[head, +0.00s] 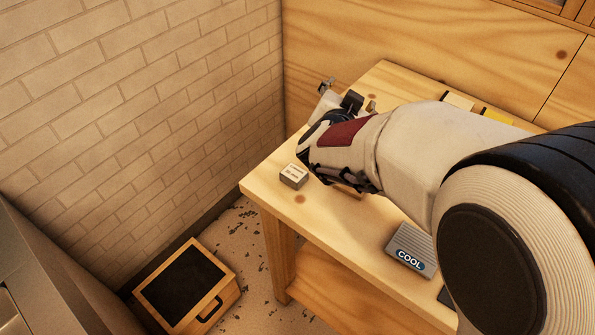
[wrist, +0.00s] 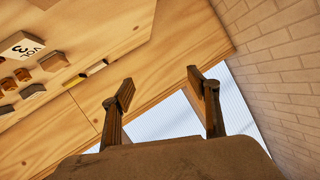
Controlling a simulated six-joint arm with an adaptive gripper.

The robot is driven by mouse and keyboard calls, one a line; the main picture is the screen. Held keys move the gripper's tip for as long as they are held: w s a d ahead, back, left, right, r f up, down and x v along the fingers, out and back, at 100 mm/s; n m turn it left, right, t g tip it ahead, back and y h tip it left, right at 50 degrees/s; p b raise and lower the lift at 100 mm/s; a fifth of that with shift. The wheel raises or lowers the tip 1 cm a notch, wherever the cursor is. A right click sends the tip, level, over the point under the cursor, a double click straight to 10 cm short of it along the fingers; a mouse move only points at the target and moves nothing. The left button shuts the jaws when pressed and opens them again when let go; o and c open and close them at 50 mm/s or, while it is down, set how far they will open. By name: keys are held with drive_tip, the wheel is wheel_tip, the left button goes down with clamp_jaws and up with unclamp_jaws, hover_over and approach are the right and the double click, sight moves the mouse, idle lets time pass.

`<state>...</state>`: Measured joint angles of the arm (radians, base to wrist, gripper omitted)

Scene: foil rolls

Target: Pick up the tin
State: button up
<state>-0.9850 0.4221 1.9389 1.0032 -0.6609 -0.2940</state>
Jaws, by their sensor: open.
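No object is clearly marked as the tin, and I cannot tell which one it is. A grey ribbed box labelled COOL (head: 411,249) lies near the table's front edge, below my arm in the head view. A small pale block with printed text (head: 293,176) sits near the table's left corner. My gripper (head: 348,97) is beyond that block, near the table's left far side and the brick wall. In the wrist view my gripper (wrist: 160,88) has its two fingers spread with nothing between them. My arm hides much of the tabletop.
The wooden table (head: 262,186) stands by a brick wall (head: 150,100). Yellow-topped items (head: 496,115) lie at its back. The wrist view shows a white VOL 3 box (wrist: 22,45) and several small brown items. A black-topped wooden box (head: 183,285) stands on the floor.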

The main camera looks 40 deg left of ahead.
sight(282, 193)
drive_tip(key=s+a+f+t+h, duration=0.1)
drive_tip(key=s+a+f, duration=0.1)
drive_tip(key=s+f, duration=0.4)
drive_tip(key=s+a+f+t+h, duration=0.1)
drive_tip(key=s+a+f+h, duration=0.1)
drive_tip(key=s+f, duration=0.3)
drive_tip(key=s+a+f+t+h, duration=0.2)
drive_tip(key=s+f, duration=0.4)
drive_tip(key=s, duration=0.1)
drive_tip(key=shift+a+f, duration=0.1)
drive_tip(key=shift+f, duration=0.25)
drive_tip(key=shift+s+f+h, duration=0.25)
drive_tip(key=shift+s+h, duration=0.05)
drive_tip(key=shift+s, duration=0.2)
drive_tip(key=shift+w+f, duration=0.1)
drive_tip(key=shift+w, duration=1.25)
